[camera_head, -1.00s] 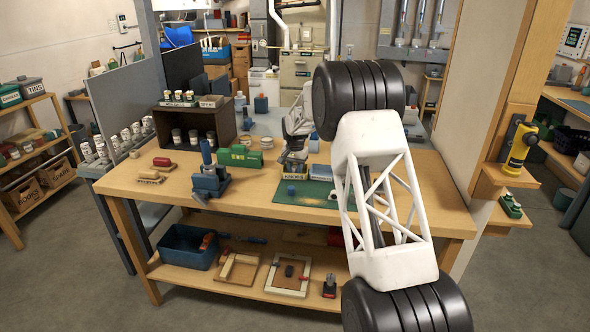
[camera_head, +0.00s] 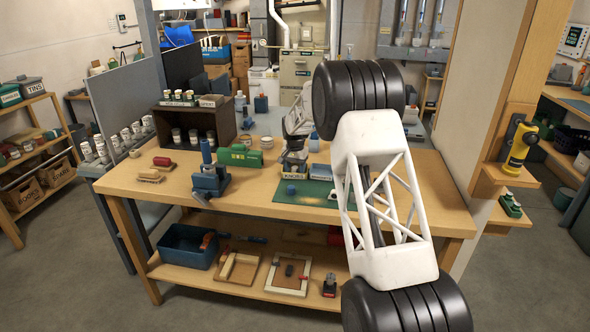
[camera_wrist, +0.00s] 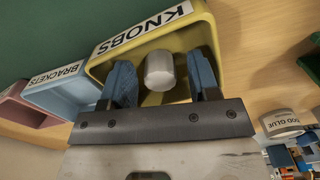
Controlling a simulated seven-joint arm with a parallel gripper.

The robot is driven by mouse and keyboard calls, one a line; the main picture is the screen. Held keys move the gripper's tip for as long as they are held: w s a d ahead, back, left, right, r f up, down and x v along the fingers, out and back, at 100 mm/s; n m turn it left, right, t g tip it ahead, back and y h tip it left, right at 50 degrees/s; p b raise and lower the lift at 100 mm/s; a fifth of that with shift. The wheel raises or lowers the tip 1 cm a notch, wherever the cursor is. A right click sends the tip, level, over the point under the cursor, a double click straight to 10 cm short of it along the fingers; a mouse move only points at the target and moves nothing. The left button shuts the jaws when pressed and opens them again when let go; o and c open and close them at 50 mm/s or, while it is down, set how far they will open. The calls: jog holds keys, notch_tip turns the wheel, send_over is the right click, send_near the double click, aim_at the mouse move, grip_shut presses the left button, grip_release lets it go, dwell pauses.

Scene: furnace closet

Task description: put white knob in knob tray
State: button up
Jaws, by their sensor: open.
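The yellow knob tray (camera_wrist: 215,40), marked KNOBS, fills the upper middle of the wrist view. The white knob (camera_wrist: 159,75) is a short pale cylinder seen within the tray's outline. My gripper (camera_wrist: 161,82) is open, with one blue finger on each side of the knob and gaps visible between. The fingers reach over the tray's opening. I cannot tell whether the knob rests on the tray floor. The knob is hidden in the head view.
A blue tray marked BRACKETS (camera_wrist: 60,92) adjoins the knob tray, with a pink tray (camera_wrist: 20,112) beyond it. A can of wood glue (camera_wrist: 282,124) stands to the right in the wrist view.

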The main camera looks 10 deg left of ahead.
aim_at(296, 168)
notch_tip(296, 168, up, 12)
dwell(0.7)
dwell(0.4)
jog(key=shift+r, duration=0.1)
jog(key=s+d+r, duration=0.7)
jog(key=s+d, duration=0.1)
jog(key=s, duration=0.2)
jog(key=s+d+r+t, duration=0.1)
jog(key=s+d+r, duration=0.6)
jog(key=s+d, duration=0.25)
jog(key=s+d+r, duration=0.7)
jog(key=s+d, duration=0.1)
jog(key=s, duration=0.3)
jog(key=s+d+n+t, duration=0.1)
jog(key=s+d, duration=0.3)
jog(key=s, duration=0.6)
jog(key=s+d, duration=0.4)
jog(key=s, duration=0.6)
jog(key=s+d+f, duration=0.2)
jog(key=s+f, duration=0.2)
jog(key=s, duration=0.6)
jog(key=s+d+f, duration=0.3)
jog(key=s+f, duration=0.2)
jog(key=s, duration=0.6)
jog(key=shift+n+t, duration=0.3)
